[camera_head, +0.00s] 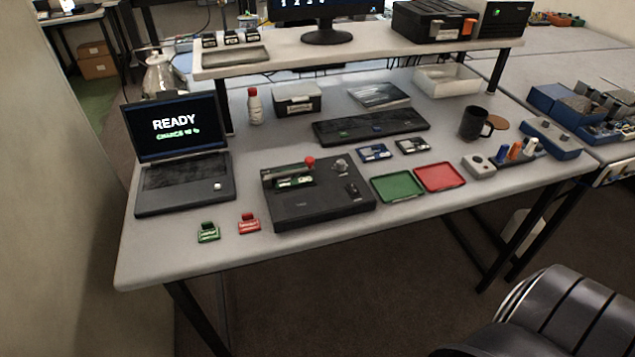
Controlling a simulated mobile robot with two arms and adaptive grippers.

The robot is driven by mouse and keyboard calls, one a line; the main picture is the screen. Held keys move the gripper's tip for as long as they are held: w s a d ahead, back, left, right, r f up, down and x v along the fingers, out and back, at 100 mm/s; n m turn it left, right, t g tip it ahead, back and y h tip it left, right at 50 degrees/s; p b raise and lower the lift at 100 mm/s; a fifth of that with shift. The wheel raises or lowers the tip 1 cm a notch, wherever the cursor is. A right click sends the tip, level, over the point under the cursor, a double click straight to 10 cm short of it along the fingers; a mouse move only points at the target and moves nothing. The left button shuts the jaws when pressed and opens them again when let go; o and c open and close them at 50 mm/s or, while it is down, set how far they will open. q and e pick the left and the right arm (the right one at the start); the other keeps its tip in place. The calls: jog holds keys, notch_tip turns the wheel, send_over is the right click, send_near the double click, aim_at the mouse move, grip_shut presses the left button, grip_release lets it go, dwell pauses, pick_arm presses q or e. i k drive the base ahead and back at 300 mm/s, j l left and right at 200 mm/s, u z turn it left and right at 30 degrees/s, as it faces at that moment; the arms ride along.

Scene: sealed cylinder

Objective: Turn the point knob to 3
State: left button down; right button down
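A black control box (318,205) sits near the front middle of the table. A small silver-grey knob (342,166) stands at its upper right corner; its pointer and any numbers are too small to read. A lever with a red ball top (310,162) rises at the box's back edge, next to a slot with a green part. A dark switch panel (354,191) is on the box's right side. Neither of my grippers is in view.
A laptop (175,130) showing "READY" stands left of the box. Green (208,232) and red (249,223) small blocks lie in front. Green (398,186) and red (440,177) trays lie right. A dark ribbed chair-like object (560,315) is at bottom right.

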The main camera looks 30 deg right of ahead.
aim_at(340, 164)
jog(key=l+z, duration=0.1)
jog(key=z, duration=0.25)
jog(key=k+l+z, duration=0.1)
jog(key=z, duration=0.25)
jog(key=l+z, duration=0.1)
jog(key=z, duration=0.25)
